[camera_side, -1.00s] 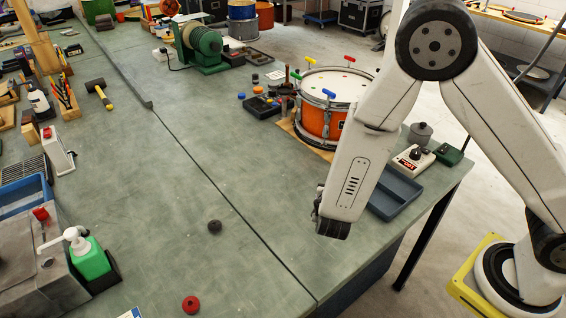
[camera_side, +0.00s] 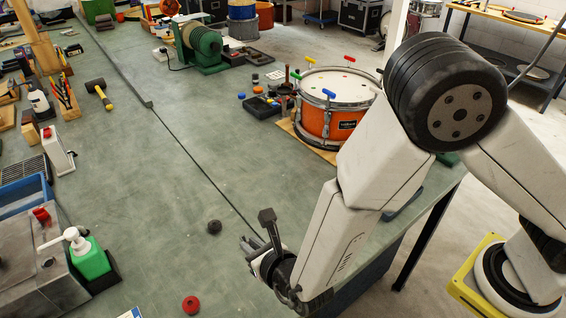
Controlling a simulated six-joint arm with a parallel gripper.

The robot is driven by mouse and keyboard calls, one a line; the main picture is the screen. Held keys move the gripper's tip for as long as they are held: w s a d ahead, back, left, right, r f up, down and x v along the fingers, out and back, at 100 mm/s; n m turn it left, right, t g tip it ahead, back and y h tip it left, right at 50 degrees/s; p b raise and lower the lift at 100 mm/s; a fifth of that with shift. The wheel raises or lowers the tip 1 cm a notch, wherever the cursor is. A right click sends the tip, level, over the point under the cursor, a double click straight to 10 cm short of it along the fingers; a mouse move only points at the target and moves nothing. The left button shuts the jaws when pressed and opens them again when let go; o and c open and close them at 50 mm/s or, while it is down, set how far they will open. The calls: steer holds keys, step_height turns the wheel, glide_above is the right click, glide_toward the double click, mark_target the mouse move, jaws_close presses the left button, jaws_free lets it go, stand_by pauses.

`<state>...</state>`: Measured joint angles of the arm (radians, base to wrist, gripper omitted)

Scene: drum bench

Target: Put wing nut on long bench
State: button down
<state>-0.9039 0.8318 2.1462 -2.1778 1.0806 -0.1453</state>
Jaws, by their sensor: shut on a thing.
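My gripper (camera_side: 250,246) is low over the green bench top, near the dark seam at lower centre, with its fingers pointing left. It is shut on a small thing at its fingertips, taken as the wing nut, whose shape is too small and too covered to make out. The long bench shows as a wide green top (camera_side: 150,200). A dark seam divides the green surface, and I cannot tell for certain which side counts as the long bench. No other wing nut can be made out.
A dark round knob (camera_side: 214,227) lies left of my gripper, and a red one (camera_side: 191,305) lies nearer the front. A green pump bottle (camera_side: 90,258) stands at left. An orange drum (camera_side: 325,120) stands behind to the right. The green top at centre left is mostly clear.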

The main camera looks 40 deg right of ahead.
steer(key=shift+f, duration=2.25)
steer(key=shift+f, duration=1.75)
steer(key=shift+f, duration=0.15)
steer(key=c, duration=0.7)
jaws_free()
steer(key=shift+o, duration=0.2)
steer(key=shift+s+r, duration=0.1)
steer(key=shift+r, duration=0.1)
steer(key=shift+v, duration=3.65)
